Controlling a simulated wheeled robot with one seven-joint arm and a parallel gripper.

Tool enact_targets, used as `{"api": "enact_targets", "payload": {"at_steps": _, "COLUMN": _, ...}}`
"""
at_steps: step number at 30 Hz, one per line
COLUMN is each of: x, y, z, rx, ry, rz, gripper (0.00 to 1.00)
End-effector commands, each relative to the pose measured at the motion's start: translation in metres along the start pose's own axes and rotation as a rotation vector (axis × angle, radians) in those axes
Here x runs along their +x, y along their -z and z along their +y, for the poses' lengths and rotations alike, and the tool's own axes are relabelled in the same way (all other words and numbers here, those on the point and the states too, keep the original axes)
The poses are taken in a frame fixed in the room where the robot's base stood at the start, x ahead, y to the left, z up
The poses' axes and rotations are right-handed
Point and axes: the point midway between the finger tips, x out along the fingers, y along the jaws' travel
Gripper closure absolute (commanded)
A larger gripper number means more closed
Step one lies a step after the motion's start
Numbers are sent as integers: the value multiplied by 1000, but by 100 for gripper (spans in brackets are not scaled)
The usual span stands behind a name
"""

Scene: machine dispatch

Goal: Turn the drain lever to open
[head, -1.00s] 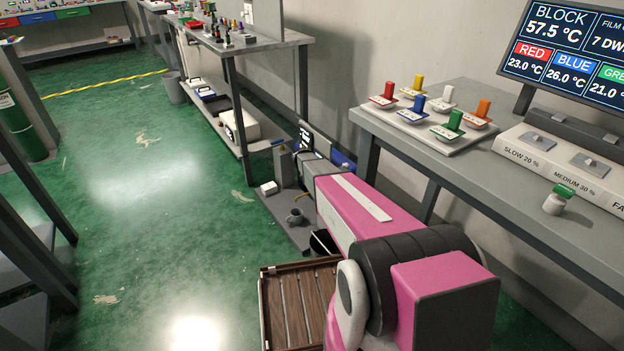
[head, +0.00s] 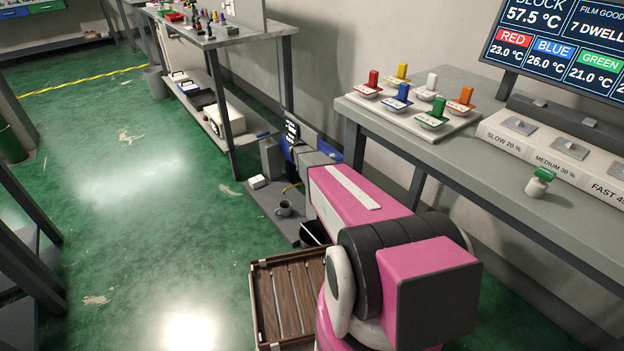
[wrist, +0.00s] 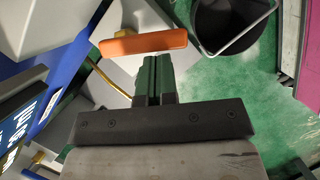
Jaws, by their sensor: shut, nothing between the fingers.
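An orange bar-shaped lever (wrist: 143,43), which I take to be the drain lever, lies nearly level across the upper middle of the wrist view, in front of a pale surface. My gripper (wrist: 154,65) shows there with its narrow green-and-dark fingers together and nothing between them. The fingertips end just below the bar in the picture; I cannot tell whether they touch it. In the head view my pink arm reaches down toward a grey low unit (head: 272,165), and my gripper and the lever are hidden there.
A black bucket (wrist: 222,22) with a metal handle is right of the lever. A blue panel (wrist: 42,70) and a yellow hose (wrist: 108,80) are left. In the head view, a grey mug (head: 284,208) stands near the low unit, and a wooden slatted crate (head: 290,295) is nearer me.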

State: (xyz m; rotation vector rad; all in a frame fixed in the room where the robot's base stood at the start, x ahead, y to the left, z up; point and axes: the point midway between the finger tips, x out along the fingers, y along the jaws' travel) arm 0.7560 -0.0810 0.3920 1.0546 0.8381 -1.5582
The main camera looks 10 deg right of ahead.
Motion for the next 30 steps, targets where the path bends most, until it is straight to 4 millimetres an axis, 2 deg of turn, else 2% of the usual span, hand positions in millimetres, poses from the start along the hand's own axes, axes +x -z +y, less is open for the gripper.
{"api": "enact_targets", "payload": {"at_steps": 30, "x": 4, "y": -10, "z": -6, "rx": -184, "ry": -74, "rz": 0, "gripper": 100}}
